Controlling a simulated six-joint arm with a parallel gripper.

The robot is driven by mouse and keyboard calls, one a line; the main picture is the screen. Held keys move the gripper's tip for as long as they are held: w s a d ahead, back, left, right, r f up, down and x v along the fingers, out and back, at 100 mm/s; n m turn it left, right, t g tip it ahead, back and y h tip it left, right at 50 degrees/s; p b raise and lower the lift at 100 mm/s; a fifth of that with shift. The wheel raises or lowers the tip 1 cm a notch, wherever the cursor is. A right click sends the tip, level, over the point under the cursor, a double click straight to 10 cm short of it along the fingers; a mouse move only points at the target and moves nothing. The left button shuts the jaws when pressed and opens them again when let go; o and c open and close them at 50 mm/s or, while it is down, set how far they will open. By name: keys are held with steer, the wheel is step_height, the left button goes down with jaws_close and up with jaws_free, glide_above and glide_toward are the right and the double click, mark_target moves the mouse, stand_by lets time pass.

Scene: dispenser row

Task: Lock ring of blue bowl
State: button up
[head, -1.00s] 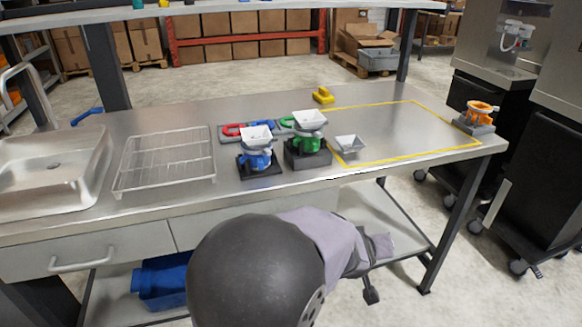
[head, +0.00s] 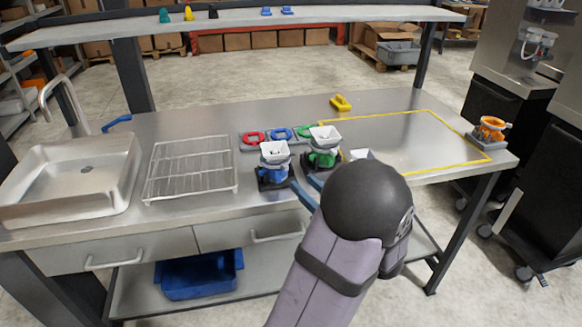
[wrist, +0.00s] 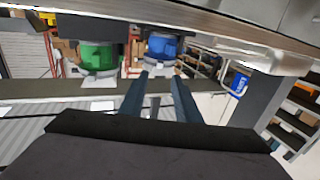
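The blue dispenser (head: 271,173) stands on a dark base near the table's front, with a white square bowl (head: 274,149) on top. It also shows in the wrist view as a blue body (wrist: 163,46), seen upside down. A blue ring (head: 281,133) lies on a grey rack behind it, between a red ring (head: 253,137) and a green ring (head: 305,131). My gripper (head: 299,181) is just to the right and front of the blue dispenser. In the wrist view my gripper (wrist: 161,77) is open and empty, its fingers pointing towards the blue body, apparently apart from it.
The green dispenser (head: 321,158) stands close on the right. A white bowl (head: 360,154) is partly hidden behind my arm. A wire rack (head: 190,168) and sink (head: 75,180) are left. A yellow block (head: 340,103) is behind; the yellow-outlined area looks mostly clear.

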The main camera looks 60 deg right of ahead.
mark_target(287, 168)
steer(key=shift+p+x, duration=0.6)
steer(key=shift+x, duration=3.05)
jaws_close()
